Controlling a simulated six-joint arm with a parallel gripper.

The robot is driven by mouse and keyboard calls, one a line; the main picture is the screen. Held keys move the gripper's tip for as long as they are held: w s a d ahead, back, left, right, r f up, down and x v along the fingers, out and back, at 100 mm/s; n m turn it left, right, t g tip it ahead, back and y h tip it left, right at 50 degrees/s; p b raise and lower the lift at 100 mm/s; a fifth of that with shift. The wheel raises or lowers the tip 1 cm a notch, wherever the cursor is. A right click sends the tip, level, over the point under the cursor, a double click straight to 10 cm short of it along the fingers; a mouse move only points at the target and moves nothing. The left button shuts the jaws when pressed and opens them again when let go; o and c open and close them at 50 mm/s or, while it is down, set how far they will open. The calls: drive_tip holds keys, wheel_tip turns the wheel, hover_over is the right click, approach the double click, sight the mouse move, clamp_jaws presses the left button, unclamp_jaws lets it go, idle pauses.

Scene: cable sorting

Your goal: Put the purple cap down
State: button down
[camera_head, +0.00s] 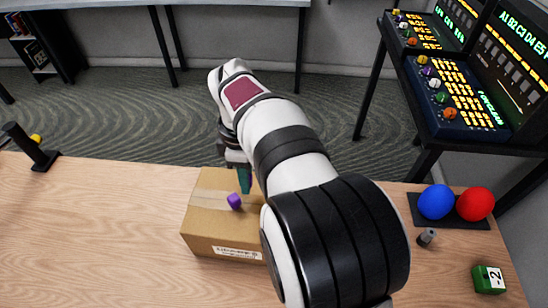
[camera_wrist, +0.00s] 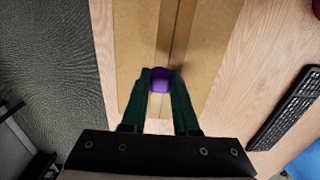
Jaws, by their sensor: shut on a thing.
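The purple cap (camera_head: 234,201) shows over the top of a closed cardboard box (camera_head: 205,222) on the wooden table. My gripper (camera_head: 243,187) points down at it from above, partly hidden behind my arm. In the wrist view, the teal fingers of my gripper (camera_wrist: 160,76) are shut on the purple cap (camera_wrist: 159,83), one on each side. The box (camera_wrist: 130,75) lies below it, with its seam running just behind the cap. I cannot tell whether the cap touches the box top.
A blue ball (camera_head: 436,201) and a red ball (camera_head: 475,204) sit on a dark base at the right. A small grey piece (camera_head: 427,237) and a green block (camera_head: 489,280) are nearby. A black stand (camera_head: 31,150) is at far left.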

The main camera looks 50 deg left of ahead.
drive_tip(key=shift+f, duration=1.75)
drive_tip(key=shift+f, duration=0.1)
drive_tip(key=c, duration=0.9)
unclamp_jaws()
drive_tip(key=shift+c, duration=0.2)
